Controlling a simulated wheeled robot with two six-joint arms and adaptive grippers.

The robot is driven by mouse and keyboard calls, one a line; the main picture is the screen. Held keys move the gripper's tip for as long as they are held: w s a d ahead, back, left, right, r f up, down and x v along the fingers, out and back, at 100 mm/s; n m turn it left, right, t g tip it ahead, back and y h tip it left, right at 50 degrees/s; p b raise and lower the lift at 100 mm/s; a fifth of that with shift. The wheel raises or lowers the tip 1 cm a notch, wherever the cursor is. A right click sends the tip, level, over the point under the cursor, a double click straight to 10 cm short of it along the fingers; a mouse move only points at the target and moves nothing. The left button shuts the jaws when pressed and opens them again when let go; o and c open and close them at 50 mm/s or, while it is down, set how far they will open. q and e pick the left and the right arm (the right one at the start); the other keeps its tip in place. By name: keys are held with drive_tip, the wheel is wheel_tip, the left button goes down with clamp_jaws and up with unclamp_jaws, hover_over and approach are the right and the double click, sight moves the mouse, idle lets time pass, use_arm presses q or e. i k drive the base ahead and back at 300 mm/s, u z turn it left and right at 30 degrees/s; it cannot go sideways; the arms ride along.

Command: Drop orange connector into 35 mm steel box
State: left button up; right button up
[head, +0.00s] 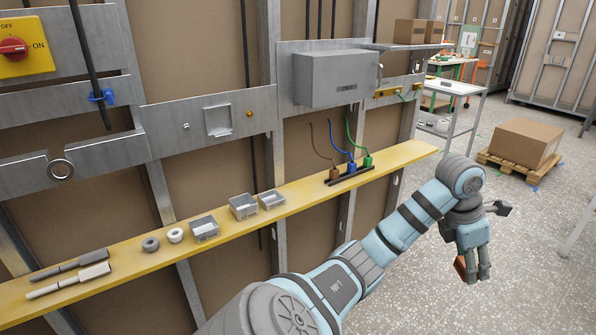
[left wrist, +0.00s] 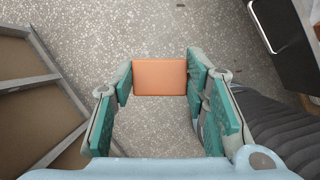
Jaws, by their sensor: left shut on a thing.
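My left gripper (head: 472,272) hangs over the floor, right of the yellow shelf and clear of it. It is shut on the orange connector (head: 460,268), which is partly hidden by the fingers. In the left wrist view the connector (left wrist: 160,77) is a plain orange block between the fingertips of my left gripper (left wrist: 159,80). Three grey steel boxes stand on the shelf: a left one (head: 204,229), a middle one (head: 243,206) and a right one (head: 271,200). I cannot read which is 35 mm. My right gripper is not in view.
A grey wall cabinet (head: 335,78) hangs above. A cardboard box (head: 524,142) sits on a pallet behind.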

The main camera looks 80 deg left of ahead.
sight(207, 232)
drive_tip(key=u, duration=3.15)
drive_tip(key=i, duration=0.5)
drive_tip(key=k, duration=0.5)
drive_tip(key=z, duration=2.45)
drive_tip(key=k, duration=0.85)
drive_tip(key=u, duration=1.15)
drive_tip(key=i, duration=0.55)
drive_tip(key=z, duration=0.05)
